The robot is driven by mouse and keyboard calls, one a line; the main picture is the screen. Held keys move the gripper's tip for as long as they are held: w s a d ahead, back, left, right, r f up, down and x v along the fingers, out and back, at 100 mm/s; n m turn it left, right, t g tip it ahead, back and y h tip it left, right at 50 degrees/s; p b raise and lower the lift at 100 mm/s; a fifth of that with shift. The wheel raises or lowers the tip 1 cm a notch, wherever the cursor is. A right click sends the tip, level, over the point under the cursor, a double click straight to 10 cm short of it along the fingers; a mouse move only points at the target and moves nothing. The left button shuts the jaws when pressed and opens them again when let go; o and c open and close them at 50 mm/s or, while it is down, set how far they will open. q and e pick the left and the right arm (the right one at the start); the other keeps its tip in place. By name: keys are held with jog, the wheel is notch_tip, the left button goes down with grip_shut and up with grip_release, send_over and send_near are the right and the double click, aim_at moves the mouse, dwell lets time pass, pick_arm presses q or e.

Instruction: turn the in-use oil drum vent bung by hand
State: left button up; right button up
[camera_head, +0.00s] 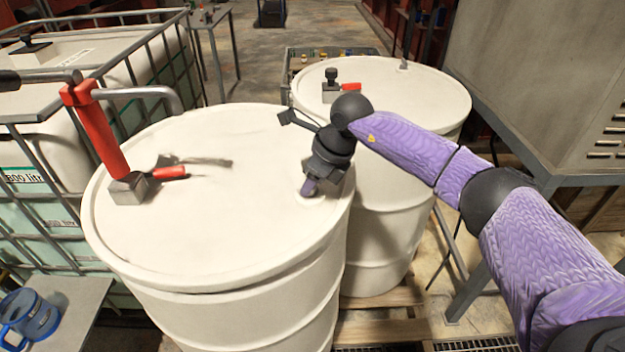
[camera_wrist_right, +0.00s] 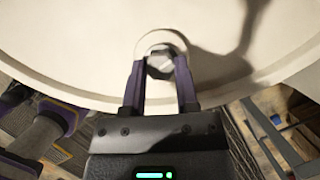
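The in-use oil drum (camera_head: 215,235) is the cream drum in front, with a red hand pump (camera_head: 100,135) standing on its lid. Its vent bung (camera_wrist_right: 160,63) is a pale hexagonal head inside a round rim, near the lid's right edge. In the head view the gripper hides most of the bung. My right gripper (camera_head: 309,187) points down at the bung. In the right wrist view its two purple-edged fingers (camera_wrist_right: 160,75) lie on either side of the bung and appear to touch it. My left gripper is not in view.
A second cream drum (camera_head: 425,95) stands close behind, with a small tap-like fitting (camera_head: 332,88) on its lid. A caged white tank (camera_head: 130,75) is at the left. A grey cabinet (camera_head: 550,80) stands at the right.

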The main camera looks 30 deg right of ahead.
jog(key=o, duration=0.5)
jog(key=shift+c, duration=0.2)
jog(key=v, duration=1)
jog(key=shift+p, duration=0.45)
